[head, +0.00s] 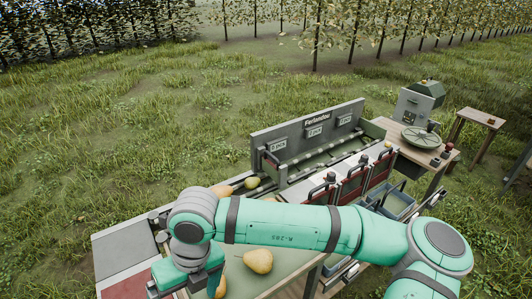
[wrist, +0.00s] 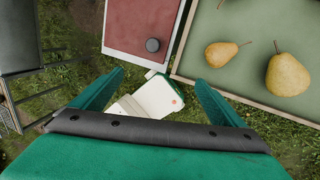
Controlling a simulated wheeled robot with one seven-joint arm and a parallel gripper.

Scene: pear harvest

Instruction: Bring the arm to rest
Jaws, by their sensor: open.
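My arm, teal with grey bands, stretches across the lower part of the head view and ends at the lower left. My gripper (wrist: 157,84) is open in the wrist view, its two teal fingers spread wide with nothing between them. Beneath it lie grass and a white object I cannot make out. In the head view the gripper (head: 188,284) is partly cut off by the bottom edge.
The Ferlandou sorter (head: 290,138) and a wooden table (head: 408,138) stand further back. Open grass lies left.

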